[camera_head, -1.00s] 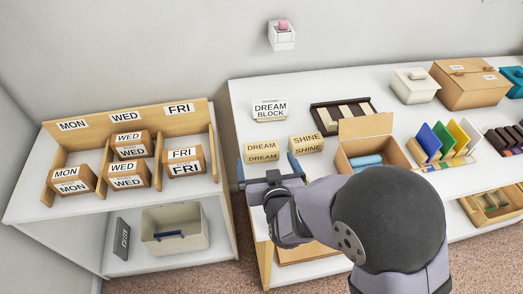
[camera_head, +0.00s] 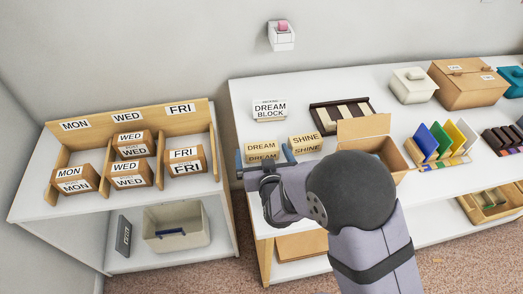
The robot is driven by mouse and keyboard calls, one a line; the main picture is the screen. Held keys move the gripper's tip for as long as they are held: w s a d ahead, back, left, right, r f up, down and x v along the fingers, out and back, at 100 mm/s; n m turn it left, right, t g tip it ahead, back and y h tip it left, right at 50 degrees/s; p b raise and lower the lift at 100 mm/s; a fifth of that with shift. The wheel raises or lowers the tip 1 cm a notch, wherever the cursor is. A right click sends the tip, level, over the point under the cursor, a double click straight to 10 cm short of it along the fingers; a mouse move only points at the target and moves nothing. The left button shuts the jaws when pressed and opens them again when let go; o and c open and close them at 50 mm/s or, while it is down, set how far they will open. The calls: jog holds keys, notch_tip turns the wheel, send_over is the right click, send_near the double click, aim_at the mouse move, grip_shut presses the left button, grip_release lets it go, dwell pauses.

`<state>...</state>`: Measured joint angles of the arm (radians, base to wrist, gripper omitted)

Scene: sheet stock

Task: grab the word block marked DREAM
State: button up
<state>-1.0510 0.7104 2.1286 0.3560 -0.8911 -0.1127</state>
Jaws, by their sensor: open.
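The DREAM word block (camera_head: 262,147) is a light wooden block with its word on the top and front. It sits near the front left of the right-hand white table. My gripper (camera_head: 265,159) is open, with one blue finger at each side of the DREAM block, just in front of it. I cannot tell whether the fingers touch it. The SHINE block (camera_head: 305,142) stands just right of it, close to my right finger. A sign reading DREAM BLOCK (camera_head: 270,110) stands behind.
An open cardboard box (camera_head: 392,156) is right of my gripper. A dark frame with pale strips (camera_head: 341,113) lies behind the SHINE block. A wooden day rack (camera_head: 95,135) with MON, WED and FRI blocks stands on the left shelf.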

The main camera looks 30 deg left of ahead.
aim_at(262, 152)
jog(key=c, duration=1.2)
jog(key=shift+r, duration=0.25)
jog(key=shift+r+b, duration=0.5)
jog(key=shift+r, duration=4.3)
